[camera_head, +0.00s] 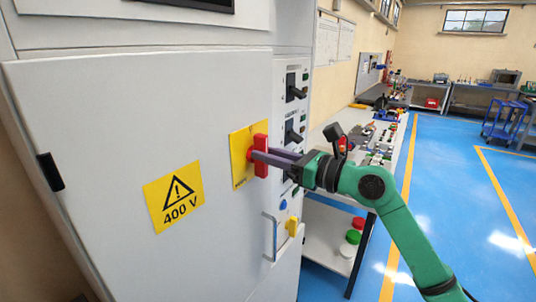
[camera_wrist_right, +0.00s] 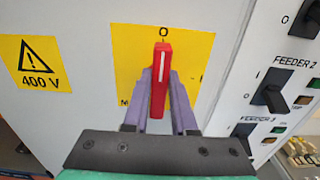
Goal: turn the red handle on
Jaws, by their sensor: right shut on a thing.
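The red handle (camera_head: 261,156) sits on a yellow plate (camera_head: 241,172) on the grey cabinet door. In the right wrist view the handle (camera_wrist_right: 161,80) stands upright, its white line pointing at the "O" mark at the top of the plate (camera_wrist_right: 190,48). My right gripper (camera_head: 262,157) reaches in from the right, and its purple fingers lie on both sides of the handle, shut on it. The right wrist view shows the two fingers (camera_wrist_right: 160,95) left and right of the handle. My left gripper is not in view.
A yellow 400 V sign (camera_head: 174,196) is to the left on the door. Black feeder switches (camera_wrist_right: 271,94) are right of the handle. A metal door pull (camera_head: 270,237) is below. A workbench (camera_head: 335,208) with parts stands behind my right arm.

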